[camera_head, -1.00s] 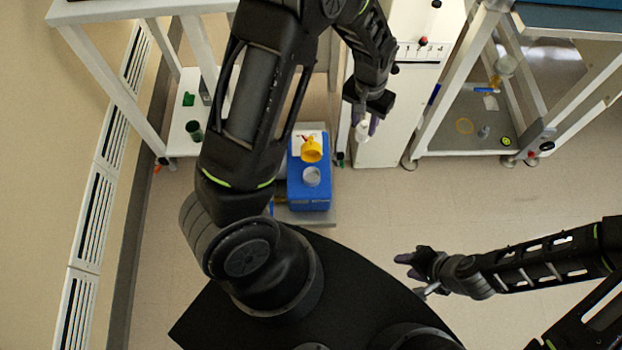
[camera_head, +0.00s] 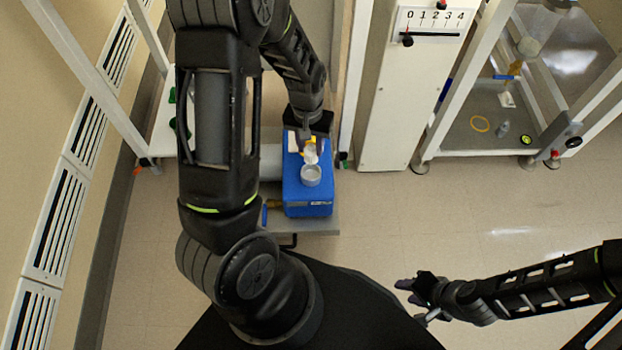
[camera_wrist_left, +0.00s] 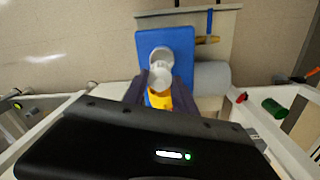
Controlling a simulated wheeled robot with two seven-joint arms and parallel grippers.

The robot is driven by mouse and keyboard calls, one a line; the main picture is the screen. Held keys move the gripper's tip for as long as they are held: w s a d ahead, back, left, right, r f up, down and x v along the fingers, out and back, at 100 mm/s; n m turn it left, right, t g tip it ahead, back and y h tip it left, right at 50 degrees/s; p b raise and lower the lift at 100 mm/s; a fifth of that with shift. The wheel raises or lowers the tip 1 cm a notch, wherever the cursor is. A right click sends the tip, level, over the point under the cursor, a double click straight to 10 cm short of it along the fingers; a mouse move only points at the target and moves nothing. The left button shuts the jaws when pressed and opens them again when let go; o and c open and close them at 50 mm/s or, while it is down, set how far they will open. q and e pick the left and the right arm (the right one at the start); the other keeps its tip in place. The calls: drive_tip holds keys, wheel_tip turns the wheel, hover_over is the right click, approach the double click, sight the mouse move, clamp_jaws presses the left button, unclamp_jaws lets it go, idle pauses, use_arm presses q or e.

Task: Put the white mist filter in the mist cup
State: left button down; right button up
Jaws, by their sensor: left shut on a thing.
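My left gripper (camera_head: 305,138) reaches down from above over the blue box (camera_head: 305,205). It is shut on the white mist filter (camera_head: 311,155), which also shows between the fingers in the left wrist view (camera_wrist_left: 160,78). A round grey cup (camera_head: 311,176), which I take as the mist cup, sits on the blue box and shows just past the filter (camera_wrist_left: 161,54). The filter overlaps the cup's edge in the wrist view; I cannot tell if they touch. A yellow part (camera_wrist_left: 160,100) lies behind the filter, mostly hidden. My right gripper (camera_head: 408,292) is open and empty, away at the lower right.
The blue box stands on a grey plate (camera_head: 318,226) with a grey cylinder (camera_head: 271,162) beside it. A white panel with a numbered scale (camera_head: 430,22) and a white-framed rack (camera_head: 470,150) stand to the right. The floor in front is clear.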

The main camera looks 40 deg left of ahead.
sight(311, 158)
use_arm(q)
drive_tip(key=shift+f+b, duration=0.95)
drive_tip(key=shift+f, duration=2.15)
wheel_tip(311, 158, down, 3)
drive_tip(key=shift+r+b, duration=0.1)
drive_tip(key=shift+b, duration=0.45)
drive_tip(key=shift+f, duration=0.5)
